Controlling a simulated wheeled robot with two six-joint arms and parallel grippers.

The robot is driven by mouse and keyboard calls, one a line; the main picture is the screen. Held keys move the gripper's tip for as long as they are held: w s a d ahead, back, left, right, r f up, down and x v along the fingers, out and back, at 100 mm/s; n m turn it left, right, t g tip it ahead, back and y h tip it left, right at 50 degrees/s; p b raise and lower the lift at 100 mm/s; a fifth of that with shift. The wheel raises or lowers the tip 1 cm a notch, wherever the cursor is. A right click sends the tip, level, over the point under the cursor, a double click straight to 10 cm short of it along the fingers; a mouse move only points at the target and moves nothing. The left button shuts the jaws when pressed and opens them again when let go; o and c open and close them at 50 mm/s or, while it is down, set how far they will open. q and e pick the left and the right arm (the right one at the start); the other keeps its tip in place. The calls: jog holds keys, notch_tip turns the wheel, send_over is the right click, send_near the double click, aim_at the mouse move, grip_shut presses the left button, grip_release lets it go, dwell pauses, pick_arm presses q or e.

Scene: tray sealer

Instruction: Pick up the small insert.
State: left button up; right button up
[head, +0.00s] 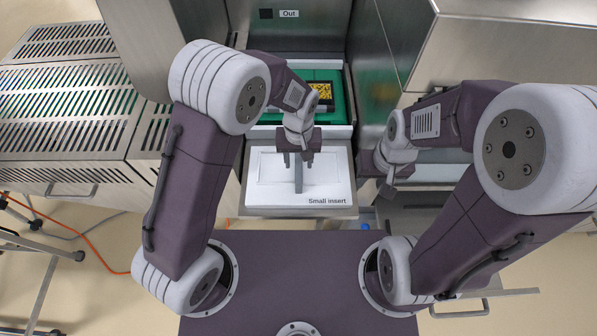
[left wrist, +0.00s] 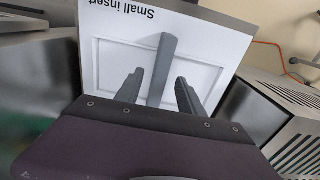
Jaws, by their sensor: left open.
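The small insert (head: 330,180) is a white plate labelled "Small insert", with a shallow raised rectangle and a grey bar-like handle (head: 298,182) across its middle. It also shows in the left wrist view (left wrist: 100,30), with the handle (left wrist: 162,65) there too. My left gripper (head: 298,161) is over the insert, pointing down, its two fingers apart on either side of the handle. The left wrist view shows the handle between the open fingers (left wrist: 158,88); I cannot tell whether they touch it. My right gripper (head: 388,178) is right of the insert, its fingers not clear.
Behind the insert is a green bay holding a dark tray with yellow contents (head: 322,92), under an "Out" label (head: 289,14). Steel machine walls (head: 385,50) rise at both sides. A slotted steel cabinet (head: 65,90) stands at left.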

pick_arm(q)
jog(key=shift+w+f, duration=0.6)
jog(key=shift+w, duration=0.05)
notch_tip(320, 180, down, 4)
jog(key=shift+s+p, duration=0.1)
jog(key=shift+p, duration=0.65)
jog(key=shift+s+f, duration=0.1)
jog(key=shift+f, duration=0.2)
pick_arm(e)
jog(key=shift+w+r, duration=0.45)
jog(key=shift+r, duration=0.2)
pick_arm(q)
jog(key=shift+w+f, duration=0.1)
jog(key=shift+w, duration=0.1)
jog(key=c, duration=0.8)
jog(key=shift+s, duration=0.1)
grip_shut()
